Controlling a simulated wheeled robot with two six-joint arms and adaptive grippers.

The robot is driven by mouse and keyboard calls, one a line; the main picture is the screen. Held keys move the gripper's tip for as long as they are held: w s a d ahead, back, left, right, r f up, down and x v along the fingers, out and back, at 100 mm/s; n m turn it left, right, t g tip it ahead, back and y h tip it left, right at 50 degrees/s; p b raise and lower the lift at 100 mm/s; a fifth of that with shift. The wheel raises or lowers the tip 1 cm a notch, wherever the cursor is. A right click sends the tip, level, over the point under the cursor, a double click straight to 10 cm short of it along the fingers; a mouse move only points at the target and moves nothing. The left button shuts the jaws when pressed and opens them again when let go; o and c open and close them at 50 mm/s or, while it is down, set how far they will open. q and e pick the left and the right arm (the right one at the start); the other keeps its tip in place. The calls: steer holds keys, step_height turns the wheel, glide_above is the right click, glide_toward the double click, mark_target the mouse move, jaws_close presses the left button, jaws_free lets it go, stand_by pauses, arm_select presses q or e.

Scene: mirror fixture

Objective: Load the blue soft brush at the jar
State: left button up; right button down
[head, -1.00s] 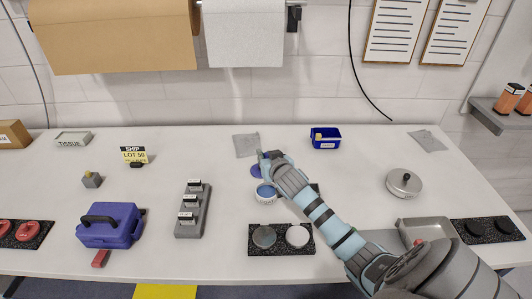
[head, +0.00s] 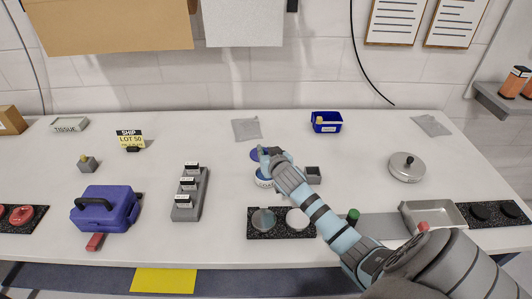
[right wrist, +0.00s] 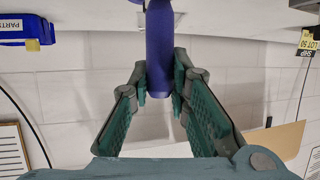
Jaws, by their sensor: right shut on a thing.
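My right gripper (head: 268,155) reaches in over the jar in the head view. It is shut on the blue soft brush. In the right wrist view the brush's blue-purple handle (right wrist: 160,55) stands between the two green-padded fingers (right wrist: 161,85). The brush tip is not clear in either view. The jar (head: 262,181), white with blue, is beside and below the gripper and partly hidden by it. I cannot tell whether the brush touches the jar. My left gripper is not in view.
A small dark holder (head: 312,175) stands right of the gripper. A black tray with two round discs (head: 281,235) lies in front. A grey rack with labels (head: 190,205) and a blue case (head: 107,208) are left. A blue parts bin (head: 326,127) and lidded pan (head: 406,172) are right.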

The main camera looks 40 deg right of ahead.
steer(key=shift+f+b, duration=0.35)
steer(key=shift+f, duration=0.15)
stand_by(0.7)
steer(key=shift+f, duration=0.1)
stand_by(0.9)
step_height(320, 180, up, 5)
steer(key=p, duration=0.5)
steer(key=shift+p, duration=0.4)
steer(key=shift+r+b, duration=0.35)
steer(key=shift+r, duration=0.7)
